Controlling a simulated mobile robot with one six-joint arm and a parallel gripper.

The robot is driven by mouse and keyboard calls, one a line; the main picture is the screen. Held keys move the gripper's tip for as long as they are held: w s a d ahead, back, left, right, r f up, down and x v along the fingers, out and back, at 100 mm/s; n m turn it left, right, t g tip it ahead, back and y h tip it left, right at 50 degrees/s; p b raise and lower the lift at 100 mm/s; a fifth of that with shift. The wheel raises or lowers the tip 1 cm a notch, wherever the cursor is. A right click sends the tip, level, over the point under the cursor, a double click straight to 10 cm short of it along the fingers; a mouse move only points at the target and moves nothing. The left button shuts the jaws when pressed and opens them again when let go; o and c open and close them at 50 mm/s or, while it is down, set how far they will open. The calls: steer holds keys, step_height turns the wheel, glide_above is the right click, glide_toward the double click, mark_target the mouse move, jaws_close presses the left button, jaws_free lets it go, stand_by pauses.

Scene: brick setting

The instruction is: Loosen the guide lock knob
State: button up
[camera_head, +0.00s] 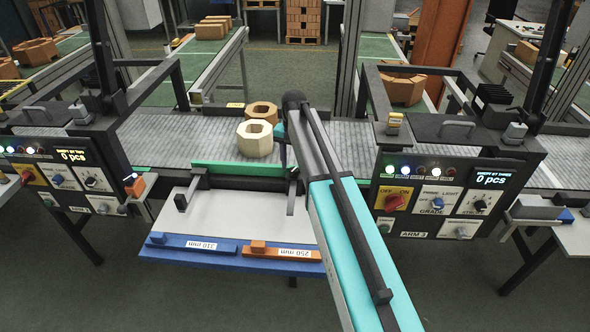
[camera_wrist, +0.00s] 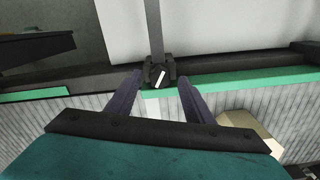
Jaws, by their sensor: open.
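A small dark knob with a white mark (camera_wrist: 158,74) shows in the wrist view, at the end of a dark bar (camera_wrist: 153,28) beside the green guide rail (camera_wrist: 225,85). My gripper (camera_wrist: 162,84) is open, its two dark fingers on either side of the knob in the picture. I cannot tell whether they touch it. In the camera_head view, my turquoise arm comes down to the conveyor's near edge and covers much of the gripper. The green rail (camera_head: 228,168) also shows there. A dark bar (camera_head: 291,192) crosses the white plate beside my arm.
Cream (camera_head: 255,147) and brown (camera_head: 262,112) ring-shaped blocks stand on the conveyor close to my gripper.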

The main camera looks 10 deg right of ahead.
steer(key=shift+f, duration=0.45)
steer(key=c, duration=1.1)
steer(key=shift+o, duration=0.2)
